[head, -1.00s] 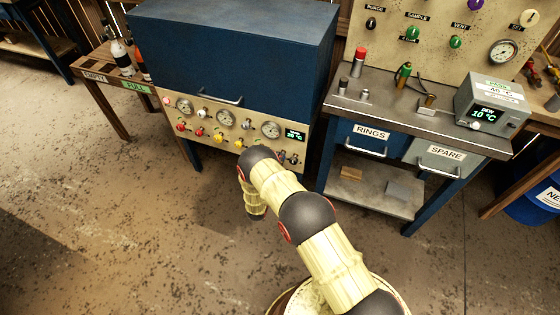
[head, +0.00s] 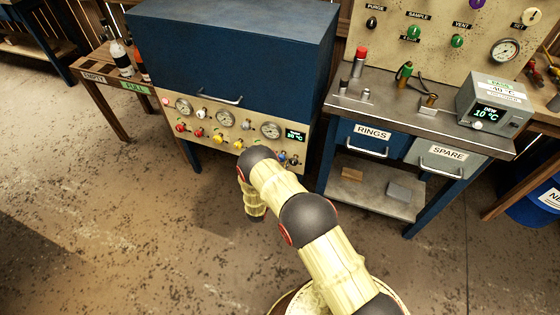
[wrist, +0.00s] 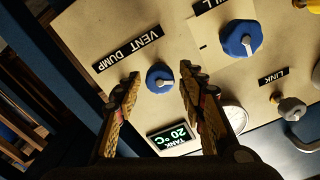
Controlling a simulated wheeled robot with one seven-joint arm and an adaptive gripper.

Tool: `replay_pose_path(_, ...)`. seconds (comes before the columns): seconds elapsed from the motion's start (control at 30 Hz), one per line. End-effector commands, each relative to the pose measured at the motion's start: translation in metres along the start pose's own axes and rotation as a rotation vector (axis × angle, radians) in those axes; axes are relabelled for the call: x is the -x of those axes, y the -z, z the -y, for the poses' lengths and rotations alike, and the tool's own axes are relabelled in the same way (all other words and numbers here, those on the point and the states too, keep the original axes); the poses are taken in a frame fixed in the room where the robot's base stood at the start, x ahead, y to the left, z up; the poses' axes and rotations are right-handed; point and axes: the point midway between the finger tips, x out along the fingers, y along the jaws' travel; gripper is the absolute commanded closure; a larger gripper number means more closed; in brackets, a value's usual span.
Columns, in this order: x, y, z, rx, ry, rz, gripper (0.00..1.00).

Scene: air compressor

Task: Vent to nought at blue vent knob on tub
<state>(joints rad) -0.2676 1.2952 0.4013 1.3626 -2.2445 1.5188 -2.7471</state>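The blue vent knob (wrist: 159,77) has a pale pointer line and sits on the cream panel (wrist: 178,28), beside the "VENT DUMP" label (wrist: 127,47), which appears upside down and tilted in the wrist view. My gripper (wrist: 160,72) is open, with one finger on each side of the knob. Gaps show between the fingers and the knob, and how deep the fingertips reach is hard to tell. In the head view, the blue compressor cabinet (head: 230,50) carries this panel on its front. My gripper is hidden there behind my arm.
A larger blue knob (wrist: 241,38) and a grey knob labelled "LINK" (wrist: 291,108) are nearby on the panel. A lit display (wrist: 173,137) and a partly hidden gauge (wrist: 235,117) lie close to the fingers. A bench (head: 440,112) stands to the right.

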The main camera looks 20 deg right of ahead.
Motion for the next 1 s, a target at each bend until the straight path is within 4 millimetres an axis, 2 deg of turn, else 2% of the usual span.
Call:
replay_pose_path(0.37, 0.004, 0.0, 0.0, -0.001, 0.0, 0.0, 0.58)
replay_pose_path(0.9, 0.057, 0.0, 0.001, -0.002, 0.001, 0.001, 0.58)
replay_pose_path(1.0, 0.06, 0.0, 0.0, -0.002, -0.001, 0.0, 0.58)
